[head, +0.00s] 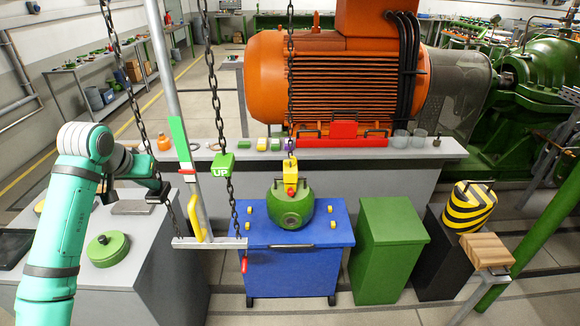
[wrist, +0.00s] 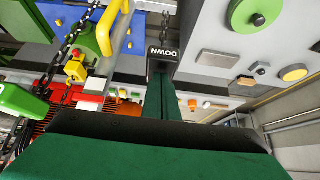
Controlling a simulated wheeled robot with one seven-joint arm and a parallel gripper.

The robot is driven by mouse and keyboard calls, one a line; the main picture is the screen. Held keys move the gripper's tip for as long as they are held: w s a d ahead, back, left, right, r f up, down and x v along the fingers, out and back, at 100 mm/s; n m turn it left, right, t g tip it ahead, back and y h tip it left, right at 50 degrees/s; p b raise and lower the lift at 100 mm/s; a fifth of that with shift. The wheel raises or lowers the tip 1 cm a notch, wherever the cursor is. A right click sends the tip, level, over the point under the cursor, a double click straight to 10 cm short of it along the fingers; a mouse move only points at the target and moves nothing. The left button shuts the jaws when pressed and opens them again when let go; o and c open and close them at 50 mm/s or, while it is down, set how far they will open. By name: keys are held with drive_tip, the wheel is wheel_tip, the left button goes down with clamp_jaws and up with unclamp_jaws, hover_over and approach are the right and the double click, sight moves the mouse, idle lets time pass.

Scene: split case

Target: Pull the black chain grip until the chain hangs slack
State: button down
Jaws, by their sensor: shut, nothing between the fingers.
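In the head view my gripper (head: 160,188) is at the left chain (head: 133,88), over the grey bench, and largely hides the grip there. A green grip marked UP (head: 222,165) hangs on another chain. The hoist chain (head: 291,95) runs straight down to a yellow hook block (head: 291,172) above a green round case (head: 290,208).
The case stands on a blue cart (head: 290,268). A post with a yellow handle (head: 195,218) stands between the bench and the cart. A green lid (head: 108,248) lies on the grey bench. A green box (head: 388,250) and a striped yellow-black object (head: 470,208) stand right of the cart.

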sight(153, 194)
drive_tip(key=shift+w+d+f, duration=0.1)
drive_tip(key=shift+w+f, duration=0.05)
drive_tip(key=shift+f, duration=0.05)
drive_tip(key=shift+w+r, duration=0.1)
drive_tip(key=shift+r, duration=0.05)
drive_tip(key=shift+d+r, duration=0.1)
drive_tip(key=shift+r, duration=0.45)
drive_tip(key=shift+s+a+r, duration=0.35)
drive_tip(key=shift+a+r, duration=0.1)
drive_tip(key=shift+r, duration=0.1)
drive_tip(key=shift+s+r, duration=0.1)
drive_tip(key=shift+r, duration=0.25)
drive_tip(key=shift+d+r, duration=0.15)
drive_tip(key=shift+r, duration=1.25)
drive_tip(key=shift+s+a+r, duration=0.1)
drive_tip(key=shift+a+r, duration=0.05)
drive_tip(key=shift+r, duration=0.8)
drive_tip(key=shift+a+r, duration=0.15)
drive_tip(key=shift+r, duration=0.75)
